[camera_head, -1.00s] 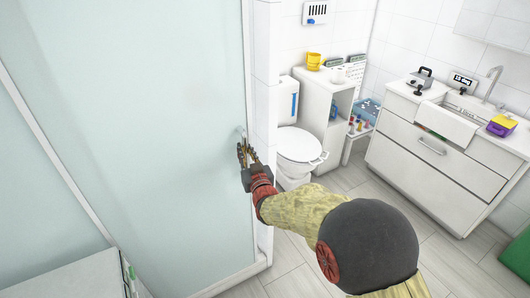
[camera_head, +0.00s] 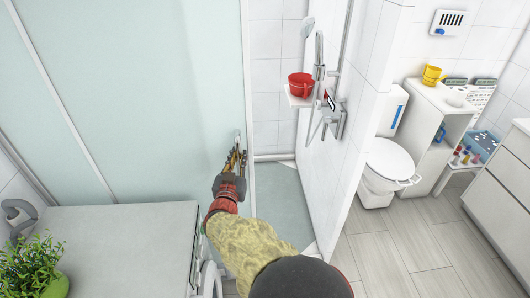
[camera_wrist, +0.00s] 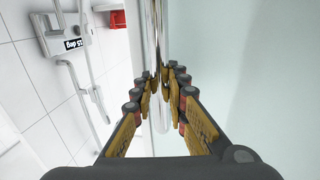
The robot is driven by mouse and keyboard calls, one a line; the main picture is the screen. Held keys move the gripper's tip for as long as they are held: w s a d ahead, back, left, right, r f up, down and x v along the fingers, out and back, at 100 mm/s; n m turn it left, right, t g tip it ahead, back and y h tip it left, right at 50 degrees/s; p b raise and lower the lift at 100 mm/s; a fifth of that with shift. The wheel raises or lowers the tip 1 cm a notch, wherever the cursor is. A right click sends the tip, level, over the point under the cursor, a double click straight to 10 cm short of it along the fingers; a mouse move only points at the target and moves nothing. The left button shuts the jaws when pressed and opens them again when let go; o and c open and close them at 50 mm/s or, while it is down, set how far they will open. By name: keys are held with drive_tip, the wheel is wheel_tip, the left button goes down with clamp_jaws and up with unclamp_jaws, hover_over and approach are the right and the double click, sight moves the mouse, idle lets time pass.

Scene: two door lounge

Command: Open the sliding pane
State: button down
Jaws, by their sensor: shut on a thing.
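The sliding pane (camera_head: 165,80) is a pale frosted glass panel at the left in the head view; it also shows at the right in the wrist view (camera_wrist: 250,75). Its right edge stands apart from the tiled wall, with an open gap showing a shower. A slim metal handle (camera_wrist: 158,40) runs vertically near the pane's edge in the wrist view. My gripper (camera_head: 236,158) is at this edge and shut on the handle, its fingers (camera_wrist: 165,88) on both sides of it. The fingertips hide part of the handle.
A red cup (camera_head: 301,85) sits on a shelf in the shower, beside a shower mixer (camera_head: 333,115). A white cabinet (camera_head: 110,245) with a plant (camera_head: 35,268) stands front left. A toilet (camera_head: 390,165) stands right, with clear floor in front.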

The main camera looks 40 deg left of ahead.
drive_tip(key=shift+s+a+p, duration=0.35)
drive_tip(key=shift+s+a, duration=1.4)
drive_tip(key=shift+s, duration=0.25)
drive_tip(key=c, duration=1.8)
unclamp_jaws()
drive_tip(key=shift+o, duration=0.2)
drive_tip(key=v, duration=0.7)
drive_tip(key=shift+d, duration=0.2)
drive_tip(key=shift+s, duration=0.15)
